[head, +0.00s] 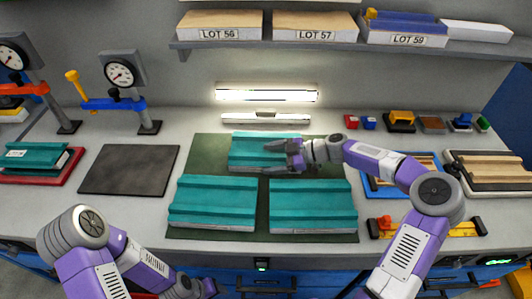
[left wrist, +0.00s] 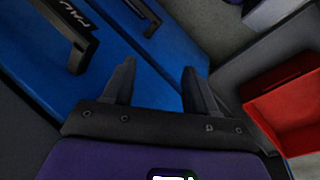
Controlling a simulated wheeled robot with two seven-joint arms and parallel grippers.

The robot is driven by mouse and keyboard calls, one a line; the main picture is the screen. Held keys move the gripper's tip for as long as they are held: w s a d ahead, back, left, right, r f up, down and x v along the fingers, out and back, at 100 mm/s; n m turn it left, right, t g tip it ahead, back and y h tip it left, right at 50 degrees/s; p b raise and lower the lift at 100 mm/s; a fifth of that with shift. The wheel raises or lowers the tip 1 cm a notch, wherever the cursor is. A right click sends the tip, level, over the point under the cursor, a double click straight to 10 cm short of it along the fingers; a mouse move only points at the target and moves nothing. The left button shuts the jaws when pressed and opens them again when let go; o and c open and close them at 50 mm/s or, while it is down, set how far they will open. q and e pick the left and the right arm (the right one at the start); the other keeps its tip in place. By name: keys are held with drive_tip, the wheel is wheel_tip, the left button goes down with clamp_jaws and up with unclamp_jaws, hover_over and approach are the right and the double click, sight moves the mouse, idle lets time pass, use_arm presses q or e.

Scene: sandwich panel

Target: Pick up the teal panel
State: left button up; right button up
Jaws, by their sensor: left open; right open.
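Three teal panels lie on a dark green mat (head: 210,150) in the head view. One teal panel (head: 250,150) is at the back, one teal panel (head: 213,199) at the front left, and one teal panel (head: 312,203) at the front right. My right gripper (head: 284,154) is open, at the right part of the back panel, and covers some of it. I cannot tell whether it touches the panel. My left gripper (left wrist: 155,85) is open and empty in the left wrist view, low in front of blue drawer fronts, away from the panels.
A dark grey plate (head: 130,170) lies left of the mat. Dial gauges (head: 120,75) on stands are at the back left. A blue tray (head: 376,186) is right of the mat. A shelf (head: 270,44) with boxes runs above. A red bin (left wrist: 285,105) is near my left gripper.

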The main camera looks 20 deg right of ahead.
drive_tip(key=shift+x, duration=0.75)
drive_tip(key=c, duration=1.3)
drive_tip(key=shift+c, duration=0.2)
drive_tip(key=shift+r, duration=0.15)
